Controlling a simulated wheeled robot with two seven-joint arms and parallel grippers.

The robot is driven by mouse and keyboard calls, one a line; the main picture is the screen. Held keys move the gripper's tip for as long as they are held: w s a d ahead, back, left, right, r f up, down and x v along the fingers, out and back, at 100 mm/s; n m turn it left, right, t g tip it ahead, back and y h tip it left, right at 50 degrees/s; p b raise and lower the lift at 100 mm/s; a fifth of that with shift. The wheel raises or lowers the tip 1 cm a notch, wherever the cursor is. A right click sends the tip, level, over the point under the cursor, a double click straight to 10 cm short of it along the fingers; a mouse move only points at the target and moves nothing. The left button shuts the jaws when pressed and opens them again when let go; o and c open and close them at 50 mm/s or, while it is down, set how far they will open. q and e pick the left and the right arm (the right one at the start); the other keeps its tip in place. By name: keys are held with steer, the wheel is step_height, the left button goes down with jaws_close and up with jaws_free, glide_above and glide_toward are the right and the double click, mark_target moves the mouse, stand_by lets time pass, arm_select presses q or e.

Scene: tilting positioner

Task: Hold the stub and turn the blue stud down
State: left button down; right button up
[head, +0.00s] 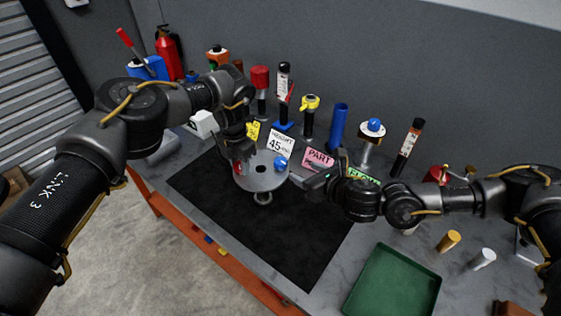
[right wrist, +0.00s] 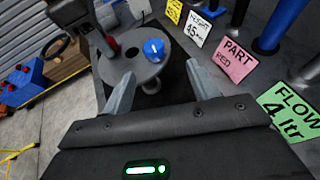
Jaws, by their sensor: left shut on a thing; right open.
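The round grey plate of the positioner (head: 262,180) stands on a short post on the black mat, with a dark hole in its middle. The blue stud (head: 280,162) sits on the plate's right side; it also shows in the right wrist view (right wrist: 154,50). My left gripper (head: 238,162) is at the plate's left edge, shut on the stub, which is mostly hidden; a little red shows there in the right wrist view (right wrist: 112,43). My right gripper (head: 322,174) is open and empty, to the right of the plate, its fingers (right wrist: 158,82) pointing toward the blue stud without touching it.
Label cards, including a pink PART card (head: 319,158) and a white HEIGHT card (head: 280,142), stand behind the plate. A blue cylinder (head: 338,122) and several tools line the back. A green tray (head: 393,282) lies at front right. The black mat (head: 270,235) in front is clear.

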mark_target(282, 162)
steer(key=shift+n, duration=0.4)
steer(key=x, duration=0.6)
steer(key=a+x, duration=0.1)
steer(key=x, duration=0.5)
steer(key=shift+s+r, duration=0.1)
steer(key=shift+s, duration=0.1)
steer(key=c, duration=1)
